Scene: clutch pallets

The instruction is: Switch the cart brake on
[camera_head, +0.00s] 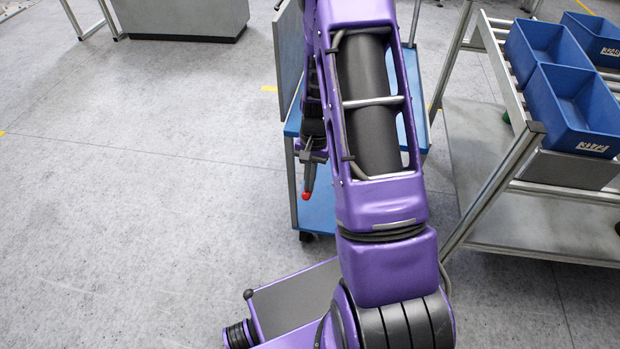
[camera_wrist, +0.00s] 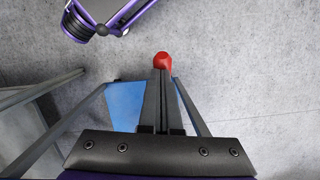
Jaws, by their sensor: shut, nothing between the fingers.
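The cart (camera_head: 318,208) has blue shelves and grey posts and stands behind my arm, which hides much of it. Its lower blue deck also shows in the wrist view (camera_wrist: 125,103). A red knob (camera_head: 306,196), which looks like the end of the brake lever, is at the cart's left side; the rest of the lever is hidden. My gripper (camera_head: 309,184) points down at the knob. In the wrist view my gripper (camera_wrist: 160,74) has its dark fingers together and empty, with the red knob (camera_wrist: 163,59) right at their tips. I cannot tell whether they touch.
A metal rack (camera_head: 488,208) with blue bins (camera_head: 562,125) stands close on the right. A grey panel (camera_head: 288,55) rises at the cart's left. A grey cabinet (camera_head: 185,18) is at the back. The floor (camera_head: 130,200) to the left is clear.

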